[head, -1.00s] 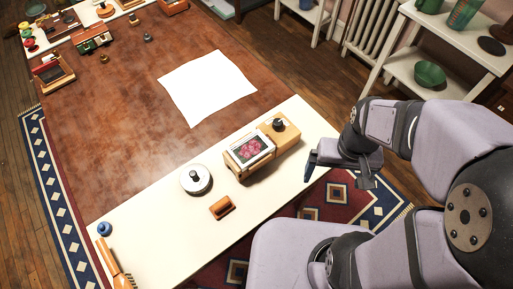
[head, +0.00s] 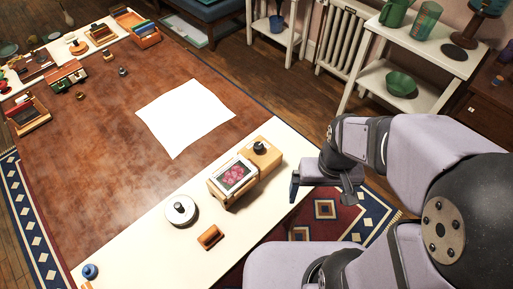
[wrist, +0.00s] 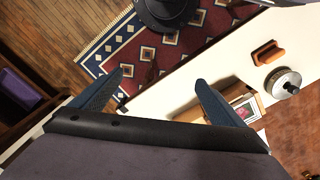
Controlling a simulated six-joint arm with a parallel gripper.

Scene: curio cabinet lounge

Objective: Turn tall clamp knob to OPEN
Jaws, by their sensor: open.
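A wooden clamp-like device (head: 216,190) holding a pink flower picture (head: 234,177) sits on the white strip of the table. A dark upright knob (head: 260,147) stands on its right end; I cannot read any OPEN marking. The device also shows, partly hidden behind a finger, in the wrist view (wrist: 247,91). A round silver disc (head: 175,217) with a black knob sits left of the device. My gripper (head: 321,190) is open and empty, right of the device, past the table's edge and apart from it. Its two blue fingers spread apart in the wrist view (wrist: 159,78).
A small wooden block (head: 210,237) lies in front of the disc, and a blue knob (head: 90,271) is at bottom left. A white sheet (head: 186,117) lies on the brown tabletop. White shelves (head: 425,62) stand right of the table.

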